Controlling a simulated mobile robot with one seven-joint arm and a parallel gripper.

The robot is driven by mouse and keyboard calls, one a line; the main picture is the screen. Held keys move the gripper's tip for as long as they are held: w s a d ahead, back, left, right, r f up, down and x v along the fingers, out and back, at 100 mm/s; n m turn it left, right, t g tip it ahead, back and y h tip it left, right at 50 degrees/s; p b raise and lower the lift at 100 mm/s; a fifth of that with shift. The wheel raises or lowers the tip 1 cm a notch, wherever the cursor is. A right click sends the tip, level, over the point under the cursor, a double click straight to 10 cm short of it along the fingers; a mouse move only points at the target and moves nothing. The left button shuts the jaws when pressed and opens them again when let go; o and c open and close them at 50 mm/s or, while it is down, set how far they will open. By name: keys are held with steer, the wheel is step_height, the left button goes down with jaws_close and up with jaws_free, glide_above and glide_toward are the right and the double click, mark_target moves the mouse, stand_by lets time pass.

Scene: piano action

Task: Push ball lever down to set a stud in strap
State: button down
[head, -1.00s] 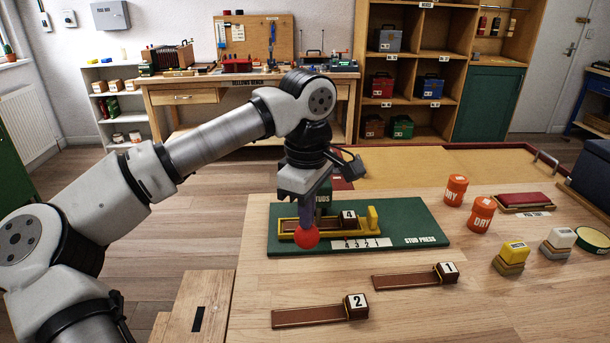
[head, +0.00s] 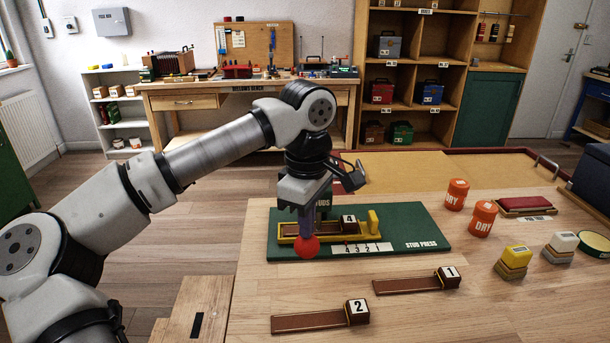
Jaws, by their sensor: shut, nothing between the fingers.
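The stud press is a green board (head: 425,225) on the wooden table, with a yellow frame (head: 373,221) on it. A brown strap with a block marked 4 (head: 349,224) lies in the frame. The lever's red ball (head: 308,246) stands at the front left of the frame. My gripper (head: 306,228) points down, shut, right above or behind the ball; I cannot tell whether it touches. A green part marked STUDS (head: 324,204) is partly hidden behind my gripper.
Straps marked 1 (head: 414,284) and 2 (head: 318,318) lie in front of the press. The table between is clear.

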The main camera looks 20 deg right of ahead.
step_height(320, 180, up, 15)
steer(key=p, duration=1.1)
stand_by(0.3)
